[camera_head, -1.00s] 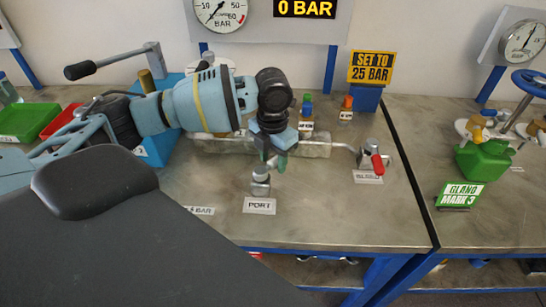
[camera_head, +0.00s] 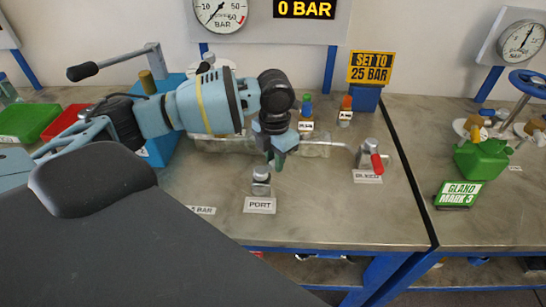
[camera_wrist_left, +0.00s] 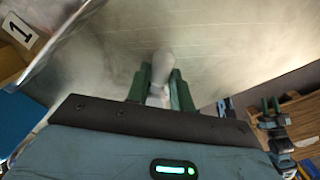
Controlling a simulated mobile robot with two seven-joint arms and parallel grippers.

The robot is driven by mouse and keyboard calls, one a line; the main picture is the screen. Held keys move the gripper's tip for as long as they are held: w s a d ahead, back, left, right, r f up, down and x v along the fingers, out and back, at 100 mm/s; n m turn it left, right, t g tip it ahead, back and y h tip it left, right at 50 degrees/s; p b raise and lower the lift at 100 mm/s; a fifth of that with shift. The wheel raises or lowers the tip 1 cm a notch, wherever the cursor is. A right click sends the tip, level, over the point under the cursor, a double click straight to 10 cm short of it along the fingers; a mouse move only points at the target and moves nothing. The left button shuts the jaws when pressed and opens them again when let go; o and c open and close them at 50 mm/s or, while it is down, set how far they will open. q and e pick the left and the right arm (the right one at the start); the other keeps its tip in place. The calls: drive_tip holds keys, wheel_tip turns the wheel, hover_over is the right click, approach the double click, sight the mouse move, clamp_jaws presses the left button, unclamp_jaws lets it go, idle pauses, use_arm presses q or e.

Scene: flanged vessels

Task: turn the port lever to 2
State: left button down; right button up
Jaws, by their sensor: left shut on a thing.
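The port valve (camera_head: 261,181) is a small grey metal fitting on the bench behind a white PORT label (camera_head: 260,205). My left gripper (camera_head: 277,160) is just behind and right of it, pointing down with green fingertips. In the left wrist view its green fingers (camera_wrist_left: 160,88) are shut on a pale grey rounded lever (camera_wrist_left: 162,66). In the head view the gripper hides the lever, and I cannot read any position mark. My right gripper (camera_wrist_left: 271,108) seems to show small at the right of the wrist view; its jaw state is unclear.
A red-handled valve (camera_head: 370,160) stands to the right. A crank handle (camera_head: 115,60) rises at the left, and a display (camera_head: 305,9) reads 0 BAR. The bench front (camera_head: 330,215) is clear.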

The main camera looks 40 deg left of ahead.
use_arm(q)
drive_tip(key=c, duration=1.2)
unclamp_jaws()
drive_tip(key=shift+r, duration=0.1)
wheel_tip(320, 180, up, 8)
drive_tip(key=shift+f, duration=0.2)
drive_tip(key=shift+d, duration=0.1)
